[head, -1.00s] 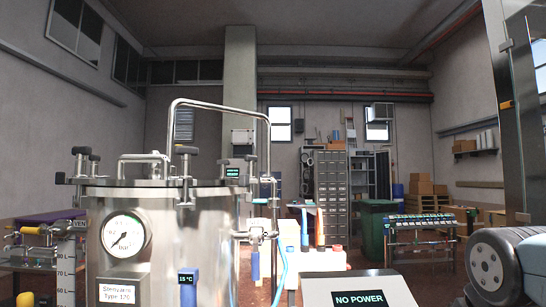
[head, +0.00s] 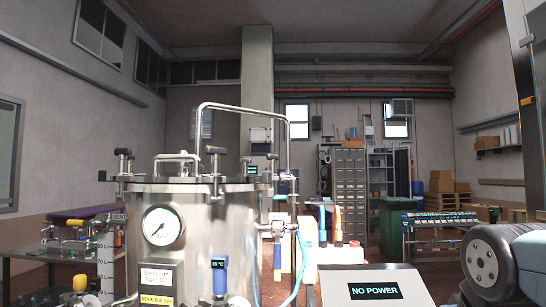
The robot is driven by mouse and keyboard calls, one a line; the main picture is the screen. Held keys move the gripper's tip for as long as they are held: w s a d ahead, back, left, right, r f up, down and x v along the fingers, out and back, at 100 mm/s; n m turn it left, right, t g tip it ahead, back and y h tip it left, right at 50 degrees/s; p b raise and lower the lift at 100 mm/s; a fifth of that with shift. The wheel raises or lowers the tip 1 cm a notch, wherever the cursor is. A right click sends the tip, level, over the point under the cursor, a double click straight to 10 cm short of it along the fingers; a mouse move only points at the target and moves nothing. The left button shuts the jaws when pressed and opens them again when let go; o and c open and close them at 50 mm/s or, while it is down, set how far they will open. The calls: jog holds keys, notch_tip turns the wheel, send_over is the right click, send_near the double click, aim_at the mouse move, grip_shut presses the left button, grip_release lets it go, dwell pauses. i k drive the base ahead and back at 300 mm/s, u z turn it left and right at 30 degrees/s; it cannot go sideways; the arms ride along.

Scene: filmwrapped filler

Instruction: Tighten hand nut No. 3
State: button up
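A steel pressure vessel (head: 200,250) with a round gauge (head: 163,226) stands at the left of the head view. Its flat lid (head: 185,187) carries hand nuts with dark T-shaped grips around the rim. One hand nut (head: 215,151) stands at the front, one (head: 124,153) at the left, and one (head: 281,155) at the right. A further grip (head: 103,176) sticks out at the left edge. I can read no numbers on the nuts, so I cannot tell which is No. 3. My gripper is not in view.
A steel pipe loop (head: 245,108) rises over the lid. A blue display tag reading 15 °C (head: 219,276) is at the vessel's front. A NO POWER panel (head: 373,291) and a grey wheeled machine (head: 495,262) are at right. A bench with valves (head: 72,240) is at left.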

aim_at(272, 158)
jog(key=i, duration=0.85)
jog(key=z, duration=0.05)
